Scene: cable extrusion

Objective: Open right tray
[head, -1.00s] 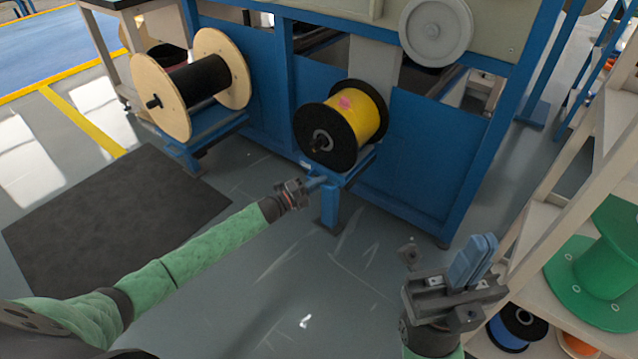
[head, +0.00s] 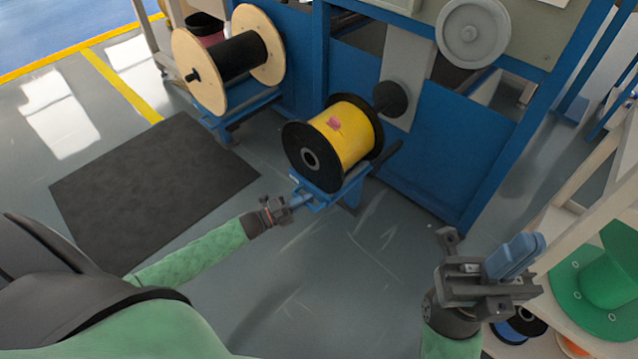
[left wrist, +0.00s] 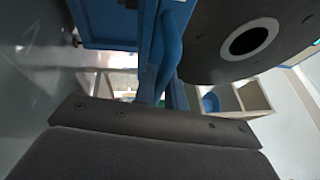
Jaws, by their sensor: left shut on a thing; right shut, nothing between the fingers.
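The right tray (head: 348,184) is a blue carrier with a yellow cable spool (head: 359,132) with black flanges resting on it. It stands pulled out from the blue machine frame, with a gap behind the spool. My left gripper (head: 290,204) is shut on the tray's blue handle (head: 302,199) at its front. In the left wrist view the blue handle (left wrist: 174,45) runs up from the gripper, beside the spool's dark flange (left wrist: 205,45). My right gripper (head: 515,256) is shut and empty, with blue fingers, apart from the tray at the lower right.
A wooden-flanged black spool (head: 236,58) sits on the left carrier. A dark mat (head: 150,185) lies on the floor at left. A shelf with a green spool (head: 600,285) stands close to my right gripper. The floor in front of the tray is clear.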

